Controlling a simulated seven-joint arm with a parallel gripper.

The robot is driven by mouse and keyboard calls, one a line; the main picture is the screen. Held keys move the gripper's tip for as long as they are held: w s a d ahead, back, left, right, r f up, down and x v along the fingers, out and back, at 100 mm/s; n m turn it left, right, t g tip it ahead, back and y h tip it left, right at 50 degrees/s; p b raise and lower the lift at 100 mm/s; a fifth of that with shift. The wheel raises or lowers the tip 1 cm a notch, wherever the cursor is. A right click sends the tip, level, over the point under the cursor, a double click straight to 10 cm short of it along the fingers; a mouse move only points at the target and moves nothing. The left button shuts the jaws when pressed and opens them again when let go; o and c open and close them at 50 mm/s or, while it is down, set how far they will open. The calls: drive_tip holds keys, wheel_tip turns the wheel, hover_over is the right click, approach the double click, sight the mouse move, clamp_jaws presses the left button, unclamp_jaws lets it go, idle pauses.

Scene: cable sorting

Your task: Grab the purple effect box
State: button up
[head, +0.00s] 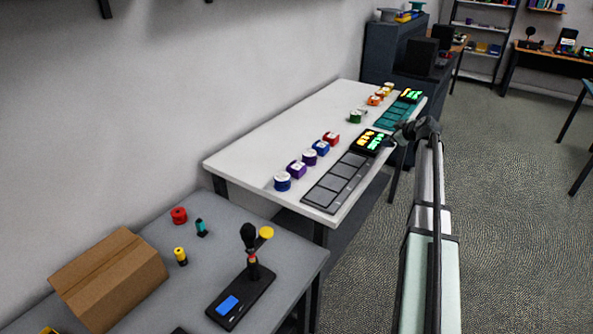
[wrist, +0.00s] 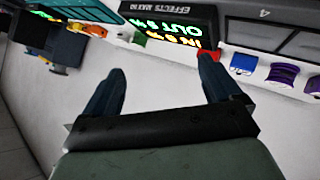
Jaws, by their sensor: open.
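The purple effect box (head: 296,169) sits on the white table in the front row, between a round blue spool and a round purple spool. At the right edge of the wrist view, a purple box (wrist: 313,86) is partly cut off. My gripper (head: 389,143) is at the table's right edge, beside the black effects unit and well apart from the purple box. In the wrist view my gripper (wrist: 160,78) is open, with only bare table seen between its fingers.
A purple spool (head: 309,157), blue spool (head: 282,182), blue box (head: 321,148) and red box (head: 330,138) share the row. The white table's (head: 262,140) middle is largely clear.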

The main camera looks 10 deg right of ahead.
drive_tip(key=w+a+r+n+g+y, duration=0.1)
drive_tip(key=w+a+r+n+g, duration=0.15)
drive_tip(key=a, duration=0.55)
drive_tip(key=r+m+g+h, duration=0.1)
drive_tip(key=g+h, duration=0.1)
drive_tip(key=g, duration=0.7)
hover_over(296, 165)
drive_tip(key=f, duration=0.7)
drive_tip(key=shift+s+d+f, duration=0.15)
drive_tip(key=shift+s+f, duration=0.05)
drive_tip(key=shift+s, duration=0.05)
drive_tip(key=shift+w+f, duration=0.15)
drive_tip(key=shift+f, duration=1.4)
drive_tip(key=shift+w+f, duration=0.15)
drive_tip(key=shift+f, duration=1.35)
drive_tip(key=c, duration=1.1)
